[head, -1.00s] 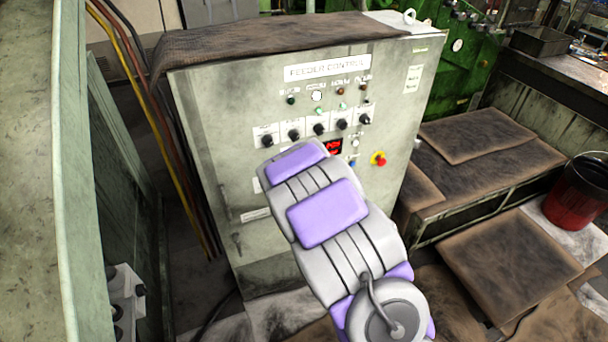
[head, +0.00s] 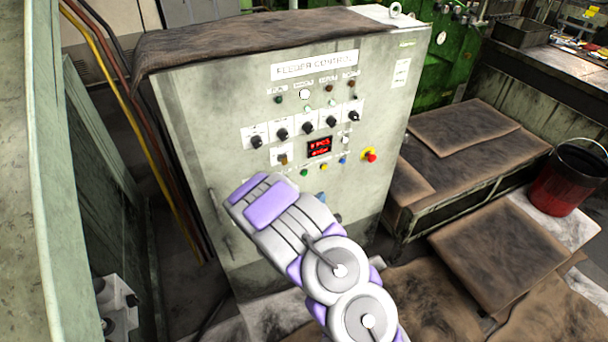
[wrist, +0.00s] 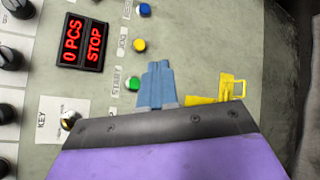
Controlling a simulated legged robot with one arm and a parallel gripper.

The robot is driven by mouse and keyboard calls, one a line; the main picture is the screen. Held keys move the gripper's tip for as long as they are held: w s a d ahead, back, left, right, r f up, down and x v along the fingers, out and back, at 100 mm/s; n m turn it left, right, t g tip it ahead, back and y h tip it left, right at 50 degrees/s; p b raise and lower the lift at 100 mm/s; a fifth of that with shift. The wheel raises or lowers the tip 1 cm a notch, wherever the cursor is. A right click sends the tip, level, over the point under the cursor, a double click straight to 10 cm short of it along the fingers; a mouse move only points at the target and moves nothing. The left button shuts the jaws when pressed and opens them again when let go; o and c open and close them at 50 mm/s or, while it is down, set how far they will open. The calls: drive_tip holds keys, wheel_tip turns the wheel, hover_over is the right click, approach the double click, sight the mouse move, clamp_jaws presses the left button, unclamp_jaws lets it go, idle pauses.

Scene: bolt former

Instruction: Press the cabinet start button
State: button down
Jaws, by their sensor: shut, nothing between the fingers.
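The feeder control cabinet (head: 195,130) stands ahead with its button panel facing me. In the wrist view, the green start button (wrist: 132,83) sits beside a START label; it also shows in the head view (head: 304,172). My gripper (wrist: 157,68) has its blue fingers together and empty, just right of the green button in the wrist view. I cannot tell how far they are from the panel. In the head view my arm mostly hides the gripper; a bit of blue (head: 321,198) shows below the buttons.
A yellow button (wrist: 138,45) and a blue button (wrist: 144,10) line up with the green one. The key switch (wrist: 68,120) and red display (wrist: 82,42), reading 0 PCS STOP, are nearby. A red emergency stop (head: 371,156) is at right. A yellow bracket-like piece (wrist: 228,90) is near the fingers.

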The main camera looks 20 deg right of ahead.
sight(305, 173)
drive_tip(key=shift+w+a, duration=0.1)
drive_tip(key=w, duration=0.8)
drive_tip(key=shift+w+a, duration=0.15)
drive_tip(key=shift+w, duration=0.15)
drive_tip(key=shift+w, duration=0.1)
idle(1.9)
drive_tip(key=shift+w+p, duration=0.25)
drive_tip(key=shift+p, duration=0.05)
